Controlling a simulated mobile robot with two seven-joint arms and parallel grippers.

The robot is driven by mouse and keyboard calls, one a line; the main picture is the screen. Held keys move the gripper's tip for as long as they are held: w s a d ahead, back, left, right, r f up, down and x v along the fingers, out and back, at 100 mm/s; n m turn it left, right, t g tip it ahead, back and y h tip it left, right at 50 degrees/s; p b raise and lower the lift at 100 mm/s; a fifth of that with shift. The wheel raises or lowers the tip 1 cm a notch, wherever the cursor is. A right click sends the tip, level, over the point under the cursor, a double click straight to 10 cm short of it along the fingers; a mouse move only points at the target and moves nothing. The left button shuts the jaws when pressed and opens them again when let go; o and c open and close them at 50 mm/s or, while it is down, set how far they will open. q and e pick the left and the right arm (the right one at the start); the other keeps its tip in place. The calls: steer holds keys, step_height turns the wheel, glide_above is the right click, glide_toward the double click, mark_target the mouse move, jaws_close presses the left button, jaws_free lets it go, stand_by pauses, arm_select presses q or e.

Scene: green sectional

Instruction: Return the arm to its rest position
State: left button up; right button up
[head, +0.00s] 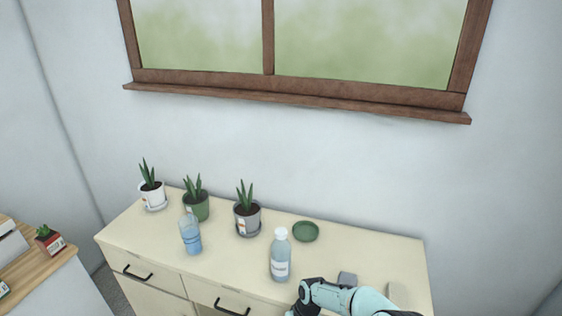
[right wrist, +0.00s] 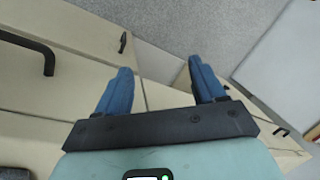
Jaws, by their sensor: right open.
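My right arm comes in at the bottom right of the head view, in front of the cream dresser (head: 345,250). Its hand is mostly cut off by the lower edge. In the right wrist view my right gripper (right wrist: 160,68) has its two blue fingers spread apart with nothing between them. It points down past the dresser front toward the grey floor (right wrist: 205,30). My left arm does not show in either view.
On the dresser stand potted plants in a white pot (head: 152,194), a green pot (head: 197,207) and a grey pot (head: 247,219). Dark drawer handles (right wrist: 48,60) protrude near my right gripper.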

steer(key=s+d+f+m+y, duration=0.1)
steer(key=s+d+f+m, duration=0.25)
steer(key=s+f, duration=0.65)
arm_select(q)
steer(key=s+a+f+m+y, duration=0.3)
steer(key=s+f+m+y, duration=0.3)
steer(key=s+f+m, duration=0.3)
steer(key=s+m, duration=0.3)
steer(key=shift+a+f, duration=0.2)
arm_select(e)
steer(key=s+d+f+m, duration=0.2)
steer(key=s, duration=0.8)
steer(key=s+d+f+m, duration=0.2)
steer(key=s+m, duration=0.1)
steer(key=s, duration=0.7)
steer(key=shift+d+t+y, duration=0.3)
steer(key=shift+d, duration=0.05)
steer(key=shift+f, duration=0.1)
